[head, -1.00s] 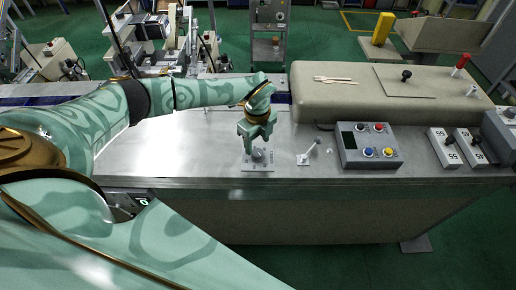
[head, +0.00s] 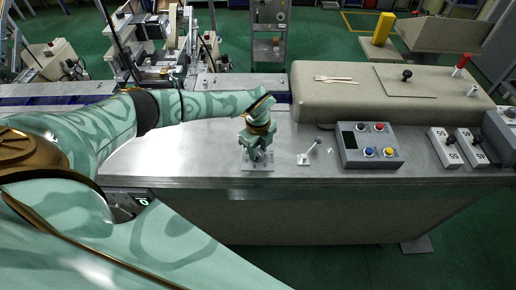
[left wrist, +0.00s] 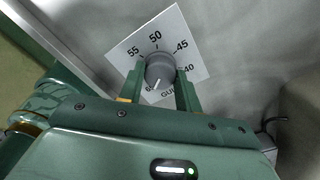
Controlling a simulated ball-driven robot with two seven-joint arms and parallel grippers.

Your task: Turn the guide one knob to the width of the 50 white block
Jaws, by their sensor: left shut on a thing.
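The guide one knob (left wrist: 160,69) is a round grey dial on a white plate (left wrist: 196,68) marked 40, 45, 50 and 55, with another number partly hidden. In the left wrist view, a white line on the knob points down and slightly left, toward the partly hidden number, away from 50. My left gripper (left wrist: 157,86) is shut on the knob, a finger on each side; in the head view the gripper (head: 257,156) hides most of the knob. Two white blocks (head: 445,148) (head: 469,147) stand at the right, with marks resembling 55. My right gripper is not in view.
A small lever on a plate (head: 306,158) stands just right of the gripper. A grey button box (head: 369,146) is further right. A beige housing (head: 340,100) with wooden sticks (head: 336,80) lies behind. The metal table (head: 170,150) is clear to the left.

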